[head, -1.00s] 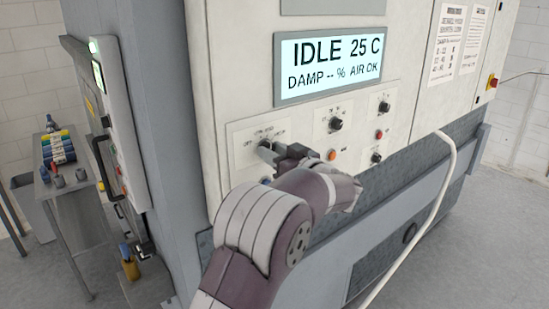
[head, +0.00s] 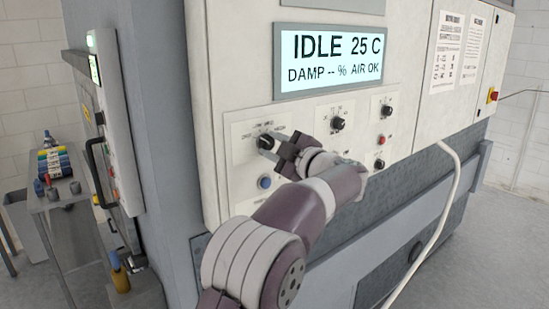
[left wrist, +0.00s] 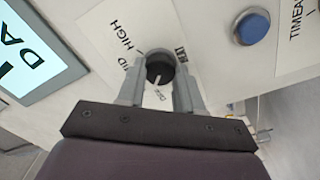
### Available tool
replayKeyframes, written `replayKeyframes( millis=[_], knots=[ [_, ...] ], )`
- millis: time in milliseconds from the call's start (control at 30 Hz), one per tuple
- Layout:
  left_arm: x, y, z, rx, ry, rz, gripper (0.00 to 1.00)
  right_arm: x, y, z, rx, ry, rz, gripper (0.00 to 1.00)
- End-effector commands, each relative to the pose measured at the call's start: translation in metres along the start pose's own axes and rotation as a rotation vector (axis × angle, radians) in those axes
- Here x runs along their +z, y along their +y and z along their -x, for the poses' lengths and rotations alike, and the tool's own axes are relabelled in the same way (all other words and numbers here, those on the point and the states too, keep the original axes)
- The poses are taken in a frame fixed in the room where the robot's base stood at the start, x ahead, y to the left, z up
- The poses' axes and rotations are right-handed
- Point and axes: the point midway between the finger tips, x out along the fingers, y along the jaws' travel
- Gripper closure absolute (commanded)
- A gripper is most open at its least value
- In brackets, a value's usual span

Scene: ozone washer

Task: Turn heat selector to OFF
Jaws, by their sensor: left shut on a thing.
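The heat selector is a round black knob (head: 265,142) on a pale plate at the left of the control panel, with printed labels around it. My left gripper (head: 276,147) reaches it from the right and covers part of the plate. In the left wrist view the knob (left wrist: 160,67) sits between the two grey fingertips, and the gripper (left wrist: 157,85) is shut on it. The knob's white pointer line points down in that view, towards a small label between the fingers that is hard to read. HIGH shows up and left of the knob. My right gripper is out of view.
A blue button (head: 265,182) sits below the knob. The display (head: 333,62) reads IDLE 25 C. A white hose (head: 448,195) hangs at the right.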

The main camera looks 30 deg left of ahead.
Motion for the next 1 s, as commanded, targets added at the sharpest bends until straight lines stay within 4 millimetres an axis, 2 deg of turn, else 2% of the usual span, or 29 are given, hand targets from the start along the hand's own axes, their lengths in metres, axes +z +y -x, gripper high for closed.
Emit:
replayKeyframes(
  millis=[100, 400, 1000],
  knots=[
    [0.002, -0.002, 0.0, 0.001, 0.002, 0.085, 0.95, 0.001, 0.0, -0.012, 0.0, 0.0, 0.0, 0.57],
    [0.001, -0.001, 0.0, 0.001, 0.005, 0.234, 0.95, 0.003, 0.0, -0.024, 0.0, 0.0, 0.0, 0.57],
    [-0.001, 0.001, 0.0, 0.0, 0.005, 0.29, 0.95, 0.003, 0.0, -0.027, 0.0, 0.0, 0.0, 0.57]
  ],
)
